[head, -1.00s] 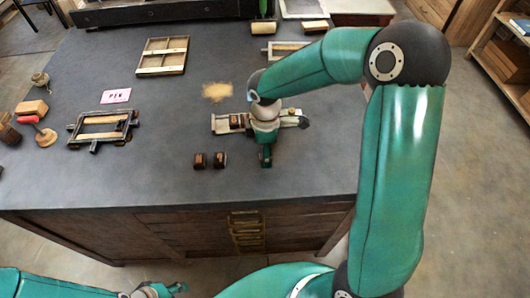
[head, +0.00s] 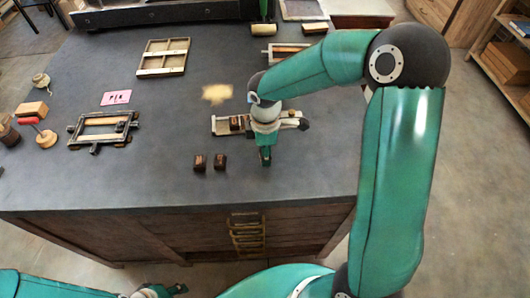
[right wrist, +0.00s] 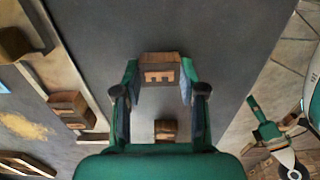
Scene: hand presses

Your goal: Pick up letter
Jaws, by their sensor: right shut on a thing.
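My right gripper (right wrist: 160,85) is shut on a wooden letter block (right wrist: 160,72), held between its fingertips with a raised letter-like mark on its face. In the head view the right gripper (head: 265,155) points down over the table's near part and hides the held block. Another letter block (head: 236,122) sits in a pale metal tray (head: 222,126) just beyond the gripper. My left gripper (head: 172,291) is low in front of the table, with its jaws unclear.
A press frame (head: 92,128) and a pink card (head: 116,97) lie at the left. A wooden case (head: 162,56) and a patch of sawdust-like powder (head: 217,93) are farther back. The dark table (head: 110,180) is clear at its near left.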

